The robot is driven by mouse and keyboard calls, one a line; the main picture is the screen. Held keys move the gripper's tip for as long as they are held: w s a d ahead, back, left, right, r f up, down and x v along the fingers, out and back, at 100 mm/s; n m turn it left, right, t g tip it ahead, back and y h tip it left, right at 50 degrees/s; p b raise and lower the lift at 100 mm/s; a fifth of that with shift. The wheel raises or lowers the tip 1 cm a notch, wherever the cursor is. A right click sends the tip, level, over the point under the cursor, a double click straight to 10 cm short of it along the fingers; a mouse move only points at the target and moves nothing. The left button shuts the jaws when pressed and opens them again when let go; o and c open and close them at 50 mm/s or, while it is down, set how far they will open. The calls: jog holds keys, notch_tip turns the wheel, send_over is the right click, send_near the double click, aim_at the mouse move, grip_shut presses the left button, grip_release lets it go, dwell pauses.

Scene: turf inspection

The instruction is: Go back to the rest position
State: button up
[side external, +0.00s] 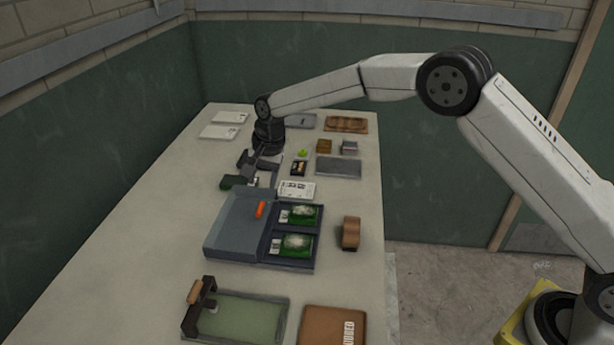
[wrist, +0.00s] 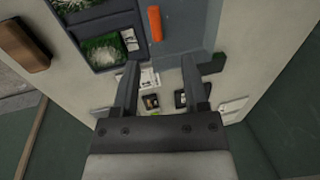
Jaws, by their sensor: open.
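My gripper (side external: 257,170) is out over the table (side external: 165,215), at the end of the extended arm and just behind the open case. In the wrist view the two fingers of my gripper (wrist: 160,78) stand wide apart with nothing held between them. Beneath and between them are a white printed card (wrist: 149,78) and small dark items. The blue-grey case (side external: 232,228) lies open, with green turf samples (side external: 292,245) in two compartments and an orange piece (side external: 261,210) on its left part. How high my gripper is above the table is hard to tell.
A brown block (side external: 351,233) stands right of the case. A green tray (side external: 245,318) with a handled tool (side external: 198,308) and a brown box (side external: 333,327) are in front. White cards (side external: 220,131) and a wooden tray (side external: 346,124) lie at the back. The table's left side is mostly clear.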

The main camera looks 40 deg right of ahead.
jog(key=s+d+n, duration=0.4)
jog(key=s+d, duration=0.4)
jog(key=s, duration=0.7)
jog(key=s+d+n+t+h, duration=0.1)
jog(key=s+d+n, duration=0.4)
jog(key=s, duration=1.1)
jog(key=d, duration=0.3)
jog(key=shift+s+r+h, duration=0.25)
jog(key=shift+r+h, duration=0.05)
jog(key=shift+r, duration=0.1)
